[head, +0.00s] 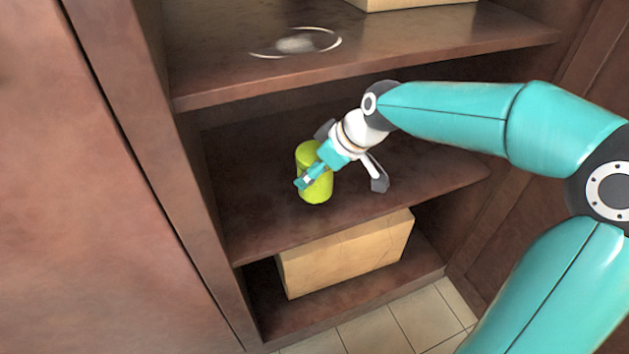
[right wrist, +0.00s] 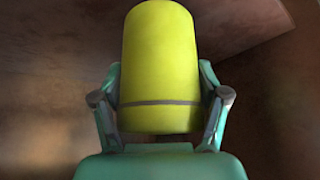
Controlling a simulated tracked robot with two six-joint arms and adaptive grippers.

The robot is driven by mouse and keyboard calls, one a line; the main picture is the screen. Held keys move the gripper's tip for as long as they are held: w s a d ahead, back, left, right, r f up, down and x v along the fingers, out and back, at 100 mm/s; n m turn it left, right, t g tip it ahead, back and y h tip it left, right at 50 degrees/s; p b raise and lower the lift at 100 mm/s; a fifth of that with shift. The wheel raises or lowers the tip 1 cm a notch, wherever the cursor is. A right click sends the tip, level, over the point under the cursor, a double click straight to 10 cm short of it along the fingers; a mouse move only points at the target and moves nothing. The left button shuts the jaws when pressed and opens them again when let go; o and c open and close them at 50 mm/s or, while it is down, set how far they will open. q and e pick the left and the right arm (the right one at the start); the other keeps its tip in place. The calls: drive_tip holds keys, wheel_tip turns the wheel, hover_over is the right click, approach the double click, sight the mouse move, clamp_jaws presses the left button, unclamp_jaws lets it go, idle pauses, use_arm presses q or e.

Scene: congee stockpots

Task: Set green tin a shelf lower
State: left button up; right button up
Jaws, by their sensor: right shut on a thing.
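The green tin (head: 316,190) is a yellow-green cylinder, upright or nearly so, at the middle shelf (head: 260,215) of a dark wooden cabinet. Whether its base touches the shelf or is just above it, I cannot tell. My right gripper (head: 312,174) is shut on the tin's side, coming from the upper right. In the right wrist view the tin (right wrist: 160,65) stands between the two fingers of the gripper (right wrist: 163,98), one on each side. Part of the tin is hidden by the fingers in the head view. My left gripper is not in view.
The upper shelf (head: 215,80) carries a white ring mark with a pale patch (head: 295,43) and a light box (head: 415,3) at the back. A cardboard box (head: 345,255) fills much of the bottom shelf (head: 290,318). The middle shelf is clear around the tin.

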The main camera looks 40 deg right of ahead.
sight(316, 181)
wheel_tip(316, 181, down, 4)
drive_tip(key=shift+r+b, duration=0.25)
drive_tip(key=shift+b, duration=0.7)
drive_tip(key=shift+r, duration=0.1)
drive_tip(key=o, duration=1.4)
